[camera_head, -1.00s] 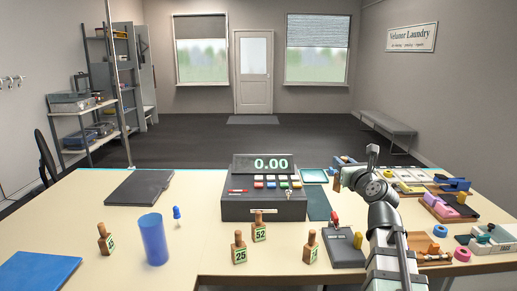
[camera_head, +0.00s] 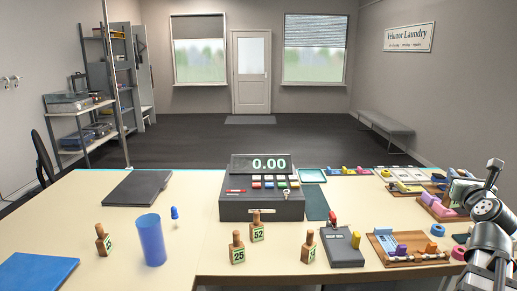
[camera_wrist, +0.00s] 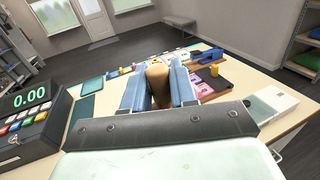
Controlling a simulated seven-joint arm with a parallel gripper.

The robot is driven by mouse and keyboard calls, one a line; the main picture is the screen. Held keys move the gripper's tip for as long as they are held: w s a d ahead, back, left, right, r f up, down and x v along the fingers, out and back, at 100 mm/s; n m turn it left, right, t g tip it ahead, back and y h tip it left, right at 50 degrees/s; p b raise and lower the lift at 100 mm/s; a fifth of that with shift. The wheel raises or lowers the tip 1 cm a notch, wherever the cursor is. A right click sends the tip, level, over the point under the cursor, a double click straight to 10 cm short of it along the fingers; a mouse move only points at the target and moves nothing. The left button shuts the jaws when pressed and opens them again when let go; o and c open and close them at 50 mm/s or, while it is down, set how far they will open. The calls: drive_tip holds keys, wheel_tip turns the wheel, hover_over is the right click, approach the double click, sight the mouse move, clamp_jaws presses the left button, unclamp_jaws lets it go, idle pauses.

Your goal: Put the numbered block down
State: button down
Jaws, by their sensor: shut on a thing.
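My gripper (camera_wrist: 159,68) is shut on a brown wooden handle, the top of a numbered block (camera_wrist: 158,88), between its two blue fingers. The block's lower part and number are hidden in the wrist view. In the head view my gripper (camera_head: 461,178) is at the far right, above the table's right part and partly hidden by my arm. I cannot tell the gap between the held block and the surface below. Similar wooden-handled blocks with green number labels stand on the table: one at left (camera_head: 103,241), "25" (camera_head: 237,250), "52" (camera_head: 257,229), and another (camera_head: 308,247).
A cash register (camera_head: 262,205) showing 0.00 stands mid-table. A blue cylinder (camera_head: 150,240) stands at left. Wooden trays with coloured pieces crowd the right. Bare table shows between register and blue cylinder.

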drive_tip(key=s+d+r+m+g+h, duration=0.1)
drive_tip(key=s+d+m+g+h, duration=0.25)
drive_tip(key=s+d, duration=0.8)
drive_tip(key=s+d+m+g+h, duration=0.2)
drive_tip(key=s+d+h, duration=0.2)
drive_tip(key=s+d, duration=0.75)
drive_tip(key=s+d+m+g+h, duration=0.1)
drive_tip(key=s+m+g+h, duration=0.1)
drive_tip(key=s, duration=1.5)
drive_tip(key=s+d+r+m+g+h, duration=0.1)
drive_tip(key=s+m+g, duration=0.3)
drive_tip(key=s, duration=1.4)
drive_tip(key=shift+d+r+m+g+h, duration=0.3)
drive_tip(key=shift+d+g+h, duration=0.25)
drive_tip(key=shift+g, duration=0.6)
